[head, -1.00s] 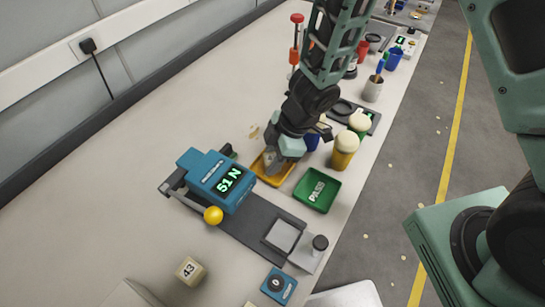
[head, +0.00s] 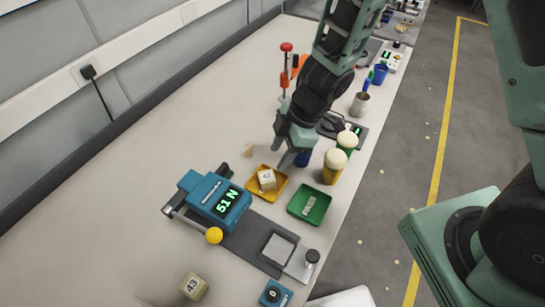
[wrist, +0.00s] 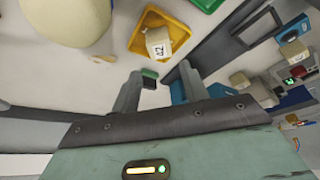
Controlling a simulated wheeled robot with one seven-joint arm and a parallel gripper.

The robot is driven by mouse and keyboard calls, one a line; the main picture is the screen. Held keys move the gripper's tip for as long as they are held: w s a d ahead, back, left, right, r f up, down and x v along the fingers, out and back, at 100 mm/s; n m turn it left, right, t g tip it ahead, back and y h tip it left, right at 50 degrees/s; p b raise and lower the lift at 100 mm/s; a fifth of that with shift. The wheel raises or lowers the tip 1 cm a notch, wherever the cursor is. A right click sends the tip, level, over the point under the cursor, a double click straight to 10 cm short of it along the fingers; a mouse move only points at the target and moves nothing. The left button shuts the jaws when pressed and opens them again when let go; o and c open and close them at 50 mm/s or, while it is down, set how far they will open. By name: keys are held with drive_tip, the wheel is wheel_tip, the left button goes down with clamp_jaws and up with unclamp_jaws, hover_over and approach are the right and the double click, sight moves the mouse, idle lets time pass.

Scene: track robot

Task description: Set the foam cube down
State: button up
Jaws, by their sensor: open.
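A cream foam cube (head: 266,179) with a dark number on it sits in the yellow tray (head: 254,190), apart from my gripper. In the wrist view the cube (wrist: 158,43) lies in the same yellow tray (wrist: 181,30), beyond my fingertips. My gripper (head: 291,161) is open and empty, raised just behind and to the right of the tray. In the wrist view its two fingers (wrist: 158,77) stand apart with nothing between them.
A green tray (head: 317,218) is right of the yellow one. Another cube (head: 194,286), marked 43, is near the front. Cream-topped bottles (head: 336,163) stand close on the right.

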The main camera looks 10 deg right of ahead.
wheel_tip(320, 180, up, 13)
drive_tip(key=d+m+t+h, duration=0.1)
drive_tip(key=m+t+h, duration=0.25)
drive_tip(key=m, duration=0.25)
drive_tip(key=s+r+m+g, duration=0.1)
drive_tip(key=s+r+m, duration=0.1)
drive_tip(key=s, duration=0.6)
drive_tip(key=s+r+m+g, duration=0.2)
drive_tip(key=s+r, duration=0.1)
drive_tip(key=s, duration=0.6)
drive_tip(key=shift+d+r+p, duration=0.2)
drive_tip(key=shift+p, duration=0.1)
drive_tip(key=shift+g, duration=0.25)
